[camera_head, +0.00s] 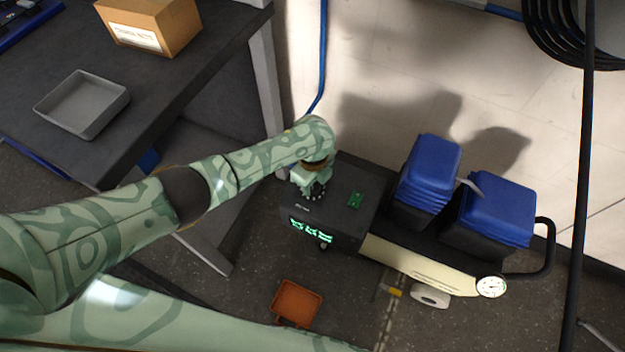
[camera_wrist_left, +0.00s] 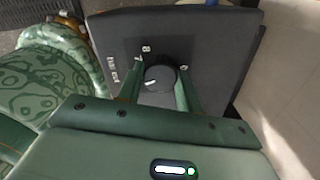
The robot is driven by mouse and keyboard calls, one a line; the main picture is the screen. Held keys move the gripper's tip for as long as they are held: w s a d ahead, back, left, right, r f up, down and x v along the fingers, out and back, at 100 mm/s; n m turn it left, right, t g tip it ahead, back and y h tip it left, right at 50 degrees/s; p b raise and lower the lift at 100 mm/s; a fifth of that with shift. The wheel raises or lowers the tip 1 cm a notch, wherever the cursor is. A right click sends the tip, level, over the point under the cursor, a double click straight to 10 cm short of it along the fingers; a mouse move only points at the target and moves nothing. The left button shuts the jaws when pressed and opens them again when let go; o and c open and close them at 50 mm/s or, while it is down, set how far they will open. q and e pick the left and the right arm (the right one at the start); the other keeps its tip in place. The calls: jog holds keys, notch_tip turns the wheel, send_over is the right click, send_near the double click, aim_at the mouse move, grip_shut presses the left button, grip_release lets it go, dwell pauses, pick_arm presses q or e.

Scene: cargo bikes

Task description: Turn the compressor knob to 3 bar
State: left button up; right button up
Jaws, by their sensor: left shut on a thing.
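The head view hides the knob behind the gripper.
A dark workbench (camera_head: 190,70) stands at the left with a grey tray (camera_head: 84,104) and a cardboard box (camera_head: 150,24). An orange-brown bin (camera_head: 296,304) is on the floor. A black pole (camera_head: 579,180) crosses the right.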

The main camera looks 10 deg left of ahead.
pick_arm(q)
jog(key=n+p, duration=0.1)
jog(key=n, duration=0.1)
jog(key=shift+r+n, duration=0.15)
jog(key=shift+n, duration=0.25)
jog(key=n+p, duration=0.1)
jog(key=n, duration=0.2)
jog(key=shift+n, duration=0.3)
jog(key=n+p, duration=0.1)
jog(key=n, duration=0.2)
jog(key=shift+n, duration=0.3)
jog(key=shift+f+n, duration=0.2)
jog(key=shift+n, duration=1.8)
pick_arm(e)
jog(key=shift+w+r, duration=0.4)
jog(key=shift+r, duration=0.45)
jog(key=shift+w+r, duration=0.4)
jog(key=shift+r, duration=0.45)
pick_arm(q)
jog(key=o, duration=1)
notch_tip(320, 180, up, 16)
jog(key=p, duration=1.2)
jog(key=shift+r, duration=0.15)
pick_arm(e)
jog(key=w+r+t, duration=0.1)
jog(key=w+r, duration=0.3)
jog(key=r, duration=0.7)
jog(key=shift+t, duration=0.3)
